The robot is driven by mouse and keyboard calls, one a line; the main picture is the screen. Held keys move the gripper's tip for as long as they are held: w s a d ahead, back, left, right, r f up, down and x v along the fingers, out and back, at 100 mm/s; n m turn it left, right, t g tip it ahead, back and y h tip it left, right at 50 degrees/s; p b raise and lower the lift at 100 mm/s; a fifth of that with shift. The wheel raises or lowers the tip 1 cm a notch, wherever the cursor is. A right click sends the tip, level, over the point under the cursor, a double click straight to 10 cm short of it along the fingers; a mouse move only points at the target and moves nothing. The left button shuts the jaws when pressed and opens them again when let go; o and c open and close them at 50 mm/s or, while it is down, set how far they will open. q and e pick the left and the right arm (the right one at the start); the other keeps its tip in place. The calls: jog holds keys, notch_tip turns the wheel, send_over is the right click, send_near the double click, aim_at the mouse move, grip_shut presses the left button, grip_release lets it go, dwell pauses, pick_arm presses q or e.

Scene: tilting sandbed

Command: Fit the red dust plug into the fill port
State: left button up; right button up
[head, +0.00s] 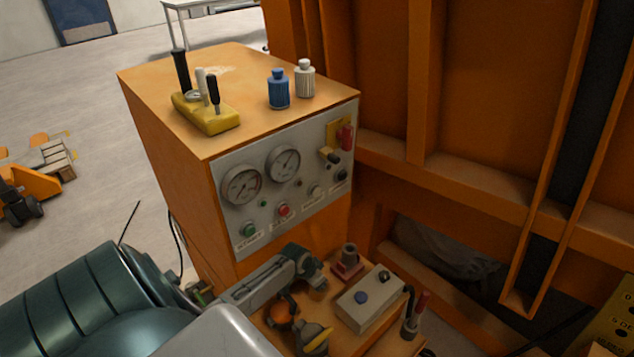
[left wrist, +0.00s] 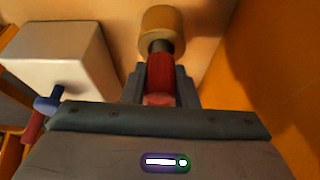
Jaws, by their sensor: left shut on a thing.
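My left gripper (head: 312,272) reaches in low over the wooden shelf in front of the orange cabinet. In the left wrist view its fingers (left wrist: 160,88) are shut on a red piece, the red dust plug (left wrist: 160,75). A dark neck and a tan round end (left wrist: 158,27) lie just past the plug, in line with it. I cannot tell whether these belong to the plug or to something it touches. I cannot identify the fill port with certainty. In the head view the fingers largely hide the plug. My right gripper is not in view.
An orange dome (head: 284,309) and a red-handled tool (head: 414,318) are close. The gauge panel (head: 230,165) rises behind. A teal ribbed drum (head: 75,300) fills the lower left.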

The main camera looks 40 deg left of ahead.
pick_arm(q)
jog(key=shift+f, duration=0.4)
jog(key=o, duration=1)
jog(key=shift+r, duration=0.1)
jog(key=b+v, duration=0.1)
jog(key=v, duration=0.9)
jog(key=shift+s+r+b, duration=0.1)
jog(key=shift+r+b, duration=0.25)
